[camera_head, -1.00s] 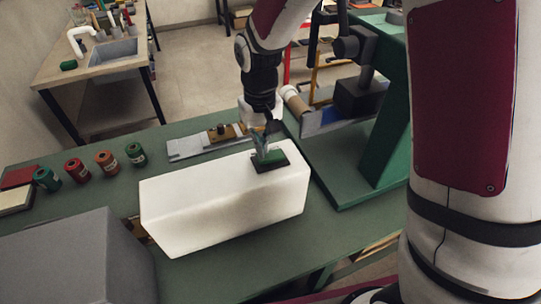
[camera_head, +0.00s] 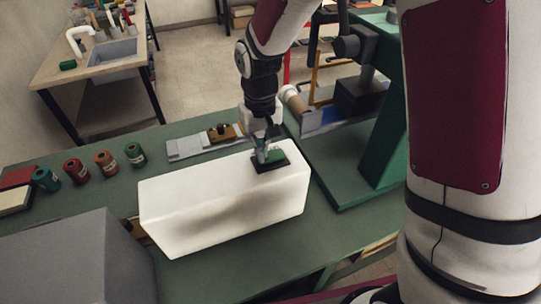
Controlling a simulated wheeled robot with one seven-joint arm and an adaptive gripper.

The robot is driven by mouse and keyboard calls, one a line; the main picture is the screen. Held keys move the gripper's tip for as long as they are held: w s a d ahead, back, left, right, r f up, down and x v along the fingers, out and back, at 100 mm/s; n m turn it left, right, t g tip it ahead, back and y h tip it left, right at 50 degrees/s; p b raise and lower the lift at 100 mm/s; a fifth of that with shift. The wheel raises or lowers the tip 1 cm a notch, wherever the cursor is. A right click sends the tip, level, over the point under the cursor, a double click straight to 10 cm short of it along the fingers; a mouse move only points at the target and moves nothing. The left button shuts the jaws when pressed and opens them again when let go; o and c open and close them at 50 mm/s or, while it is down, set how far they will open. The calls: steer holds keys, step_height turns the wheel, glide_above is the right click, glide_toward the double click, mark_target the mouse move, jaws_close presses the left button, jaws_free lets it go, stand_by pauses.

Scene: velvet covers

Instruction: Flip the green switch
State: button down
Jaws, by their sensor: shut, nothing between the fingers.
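The green switch (camera_head: 273,154) sits in a dark frame on top of a long white box (camera_head: 222,199) on the green table. Its green rocker shows to the right of my fingers. My gripper (camera_head: 262,157) is shut and empty, pointing down at the left part of the switch. The fingertips look to be at or just above the rocker; I cannot tell if they touch it. The fingers hide the switch's left part.
A grey box (camera_head: 75,262) stands at the front left. Several red and green spools (camera_head: 106,162) line the table's left side. A green machine stand (camera_head: 375,145) rises right of the white box. A metal piece (camera_head: 188,146) lies behind it.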

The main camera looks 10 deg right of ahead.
steer(key=shift+f, duration=0.2)
steer(key=shift+r+p, duration=1.15)
steer(key=shift+r, duration=2.35)
steer(key=shift+r, duration=0.15)
steer(key=s+d+r+m+t+b, duration=0.1)
steer(key=s+d+r, duration=0.3)
steer(key=r, duration=0.2)
steer(key=s+d+r+t+b, duration=0.1)
steer(key=s+d+r+t, duration=0.1)
steer(key=s+d+r, duration=0.3)
steer(key=s+d+r+t, duration=0.1)
steer(key=s+r, duration=0.1)
steer(key=s, duration=0.3)
steer(key=s+d+r+m+t, duration=0.1)
steer(key=s+d+r, duration=0.1)
steer(key=s, duration=0.3)
steer(key=shift+s+t+b, duration=0.25)
steer(key=shift+t+b, duration=0.05)
steer(key=shift+b, duration=0.1)
